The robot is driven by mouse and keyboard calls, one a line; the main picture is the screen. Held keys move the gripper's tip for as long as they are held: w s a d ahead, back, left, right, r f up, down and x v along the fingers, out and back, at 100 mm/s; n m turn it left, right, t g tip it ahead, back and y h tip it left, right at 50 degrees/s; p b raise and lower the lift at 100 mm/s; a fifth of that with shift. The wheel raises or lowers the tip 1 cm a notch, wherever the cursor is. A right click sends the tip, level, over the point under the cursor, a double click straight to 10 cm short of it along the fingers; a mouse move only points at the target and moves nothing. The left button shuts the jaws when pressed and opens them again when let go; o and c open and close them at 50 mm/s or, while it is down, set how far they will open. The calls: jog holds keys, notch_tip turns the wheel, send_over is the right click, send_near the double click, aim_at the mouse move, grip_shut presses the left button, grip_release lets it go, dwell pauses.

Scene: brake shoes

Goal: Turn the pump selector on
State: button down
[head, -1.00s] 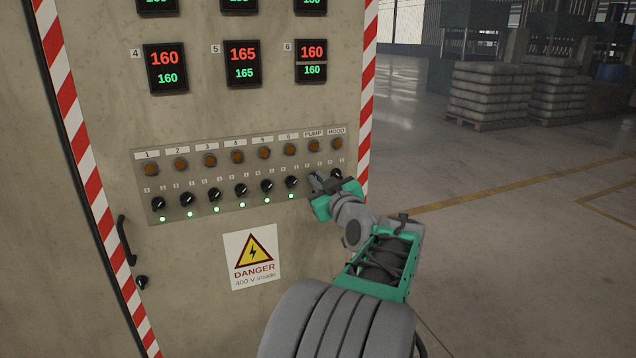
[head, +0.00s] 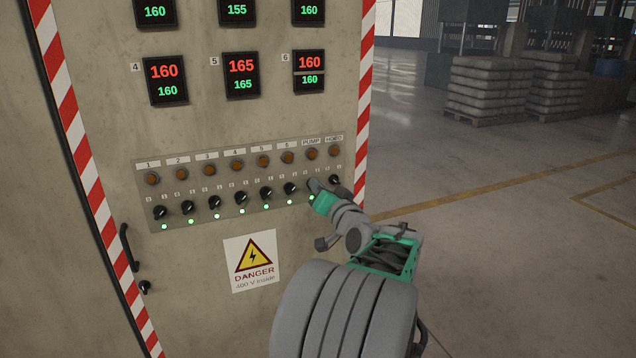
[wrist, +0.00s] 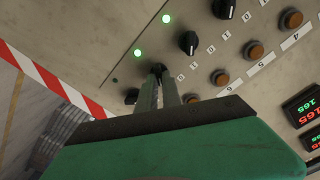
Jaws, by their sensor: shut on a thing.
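The pump selector (wrist: 157,67) is a small black knob on the control panel, in the PUMP column second from the right. My gripper (wrist: 162,82) is shut on it, with one finger on each side. The fingers hide most of the knob in the wrist view. In the head view my gripper (head: 315,187) covers it, and its pointer direction cannot be read. A small green lamp (head: 312,197) is lit just below the pump selector; it also shows lit in the wrist view (wrist: 138,53).
The hood selector (head: 335,179) is close on the right of my gripper. The number 6 selector (head: 290,189) is close on the left, its lamp lit green. Amber buttons line the row above. A danger sign (head: 253,262) is below. Open floor lies right of the cabinet.

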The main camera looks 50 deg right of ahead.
jog(key=shift+m+p, duration=0.55)
jog(key=shift+m, duration=0.55)
jog(key=c, duration=1.5)
grip_release()
jog(key=v, duration=0.7)
jog(key=shift+s+a+p, duration=0.15)
jog(key=shift+s+p, duration=0.2)
jog(key=shift+s, duration=0.05)
